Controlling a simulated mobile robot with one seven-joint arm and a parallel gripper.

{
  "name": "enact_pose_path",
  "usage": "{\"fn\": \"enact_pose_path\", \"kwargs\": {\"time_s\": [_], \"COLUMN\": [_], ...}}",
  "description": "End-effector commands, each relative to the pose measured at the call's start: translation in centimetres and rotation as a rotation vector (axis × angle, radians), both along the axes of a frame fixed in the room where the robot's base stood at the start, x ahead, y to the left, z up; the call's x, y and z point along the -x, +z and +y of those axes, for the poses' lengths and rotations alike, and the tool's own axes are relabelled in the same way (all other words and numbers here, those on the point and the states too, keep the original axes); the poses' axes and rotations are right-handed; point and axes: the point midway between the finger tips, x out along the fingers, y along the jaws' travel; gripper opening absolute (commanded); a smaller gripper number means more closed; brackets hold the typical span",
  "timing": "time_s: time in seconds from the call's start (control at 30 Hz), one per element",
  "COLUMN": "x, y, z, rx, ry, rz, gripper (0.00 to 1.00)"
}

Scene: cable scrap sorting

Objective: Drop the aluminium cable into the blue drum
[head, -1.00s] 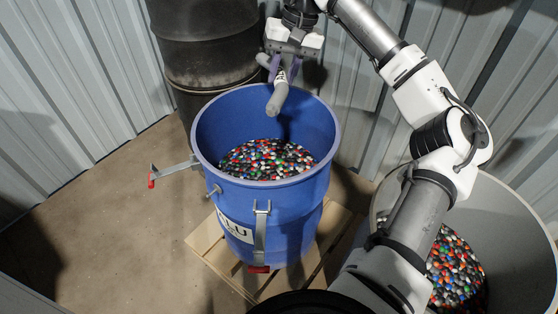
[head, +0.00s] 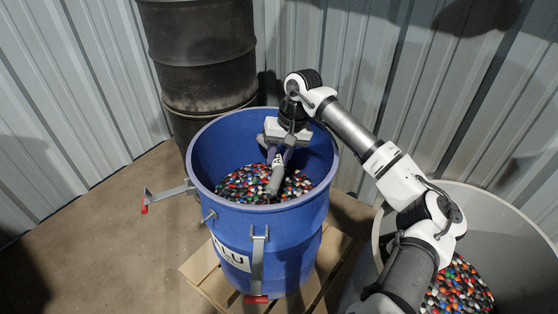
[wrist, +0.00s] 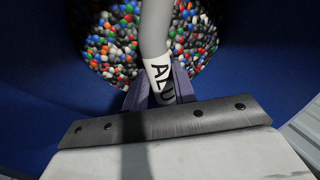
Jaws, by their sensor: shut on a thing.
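The blue drum (head: 280,228) stands on a pallet with "LU" readable on its white label and multicoloured pieces (head: 240,186) inside. My gripper (head: 279,158) is inside the drum's mouth, below the rim, shut on a grey cable (head: 274,180). The cable slants down, and its lower end shows against the coloured pieces; I cannot tell whether it touches them. In the wrist view the cable (wrist: 155,30) carries a white band marked "ALU" (wrist: 160,72) between the purple fingers (wrist: 158,92). The cable's rear end is hidden.
A grey bin (head: 520,215) with similar pieces stands to the right, behind my arm. A dark drum (head: 203,60) stands behind the blue drum on the left. Metal clamps with red tips (head: 165,194) stick out from the blue drum. Corrugated walls (head: 70,100) close off the back.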

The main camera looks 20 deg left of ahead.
Motion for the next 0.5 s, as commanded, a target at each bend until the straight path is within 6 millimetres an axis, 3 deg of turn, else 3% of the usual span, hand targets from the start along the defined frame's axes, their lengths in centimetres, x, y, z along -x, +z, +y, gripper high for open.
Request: {"fn": "enact_pose_path", "kwargs": {"time_s": [0.1,0.5], "x": [0.0,0.0], "y": [-1.4,-1.9], "z": [0.0,0.0], "rx": [-0.002,-0.001], "ry": [0.001,0.001], "rz": [0.001,-0.001], "gripper": [0.00,0.00]}}
